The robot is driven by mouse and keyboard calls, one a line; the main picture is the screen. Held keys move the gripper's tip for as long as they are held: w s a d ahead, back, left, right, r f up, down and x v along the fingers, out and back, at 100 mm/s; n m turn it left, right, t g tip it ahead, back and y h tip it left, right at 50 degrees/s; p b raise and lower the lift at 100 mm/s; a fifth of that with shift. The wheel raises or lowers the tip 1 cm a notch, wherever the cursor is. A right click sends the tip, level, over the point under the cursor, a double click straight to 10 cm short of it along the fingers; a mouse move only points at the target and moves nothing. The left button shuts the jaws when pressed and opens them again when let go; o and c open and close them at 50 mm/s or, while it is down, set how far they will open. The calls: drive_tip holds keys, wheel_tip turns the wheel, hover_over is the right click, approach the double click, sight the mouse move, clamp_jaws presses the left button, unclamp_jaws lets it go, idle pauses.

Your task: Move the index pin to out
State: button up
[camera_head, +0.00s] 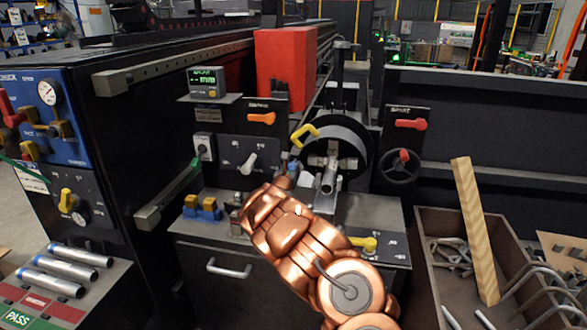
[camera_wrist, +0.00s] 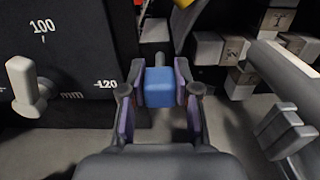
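A blue block-shaped knob (camera_wrist: 159,88), which looks like the index pin's handle, sits in the middle of the wrist view with a short grey pin (camera_wrist: 161,60) behind it. My gripper (camera_wrist: 160,84) has one finger on each side of the knob, and the pads appear to touch it. In the head view my copper-coloured arm reaches to the front of the bender, and my gripper (camera_head: 288,170) is small there and partly hidden by the wrist. Whether the pin is in or out cannot be told.
A pale lever (camera_wrist: 27,88) on a millimetre scale is left of my gripper. Grey tubes and clamp blocks (camera_wrist: 240,83) are close on the right. A handwheel (camera_head: 401,166) and a bin (camera_head: 440,262) with bent tubes and a wooden bar stand at right.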

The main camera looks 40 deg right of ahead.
drive_tip(key=shift+o, duration=0.8)
drive_tip(key=shift+s+a, duration=0.1)
drive_tip(key=shift+a, duration=0.1)
drive_tip(key=o, duration=0.3)
drive_tip(key=v, duration=1.2)
